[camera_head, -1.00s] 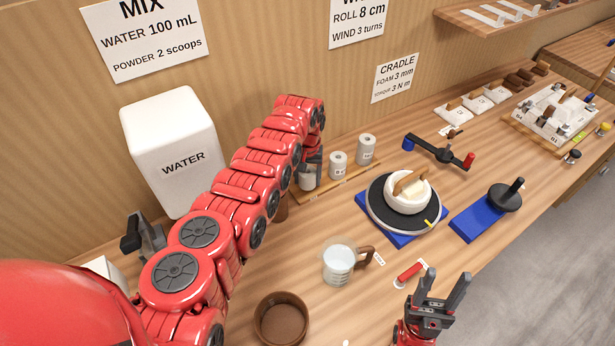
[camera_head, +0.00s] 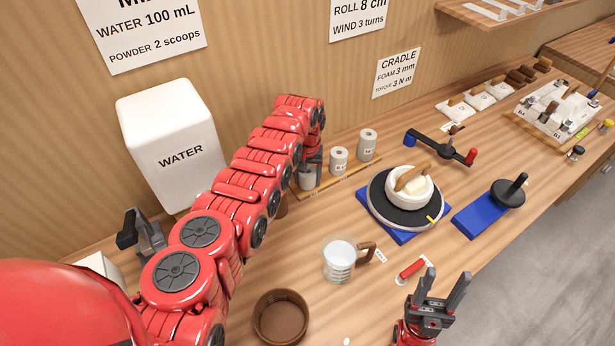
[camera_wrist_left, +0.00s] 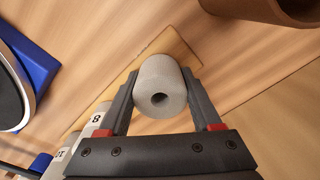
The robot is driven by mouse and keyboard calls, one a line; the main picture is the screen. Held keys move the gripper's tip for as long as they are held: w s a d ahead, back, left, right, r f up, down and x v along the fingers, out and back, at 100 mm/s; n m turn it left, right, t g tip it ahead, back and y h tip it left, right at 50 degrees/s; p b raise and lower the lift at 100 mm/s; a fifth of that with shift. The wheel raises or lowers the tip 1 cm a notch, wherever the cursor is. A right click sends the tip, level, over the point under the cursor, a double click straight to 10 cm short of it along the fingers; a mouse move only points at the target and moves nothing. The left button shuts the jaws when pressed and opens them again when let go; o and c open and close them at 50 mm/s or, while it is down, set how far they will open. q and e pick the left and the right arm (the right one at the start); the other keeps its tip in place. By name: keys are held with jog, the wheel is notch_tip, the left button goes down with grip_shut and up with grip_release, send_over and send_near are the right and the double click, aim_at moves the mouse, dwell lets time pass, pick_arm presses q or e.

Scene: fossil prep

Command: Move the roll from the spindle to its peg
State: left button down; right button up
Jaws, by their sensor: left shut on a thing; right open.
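My left gripper (camera_wrist_left: 158,108) is shut on a grey roll (camera_wrist_left: 160,78), with one finger on each side of it. In the head view this roll (camera_head: 307,178) stands at the near left end of the wooden peg strip (camera_head: 345,184), partly hidden by my gripper. The roll's end hole looks dark, so I cannot tell whether a peg is inside. A spindle-like black post on a disc (camera_head: 508,194) stands on a blue base at the right, with no roll on it. My right gripper (camera_head: 442,290) is open and empty at the front edge.
Two labelled rolls (camera_head: 338,160) (camera_head: 367,146) stand beside the held one. A turntable (camera_head: 375,207) with a white bowl is to the right. A jug (camera_head: 339,262), brown bowl (camera_head: 302,332) and red-handled tool (camera_head: 411,268) lie nearer. A water tank (camera_head: 170,140) stands left.

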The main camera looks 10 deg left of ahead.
pick_arm(q)
jog(key=shift+f, duration=0.2)
dwell(0.6)
grip_release()
jog(key=shift+r, duration=0.1)
notch_tip(320, 180, up, 7)
jog(key=p, duration=0.4)
jog(key=shift+w, duration=0.1)
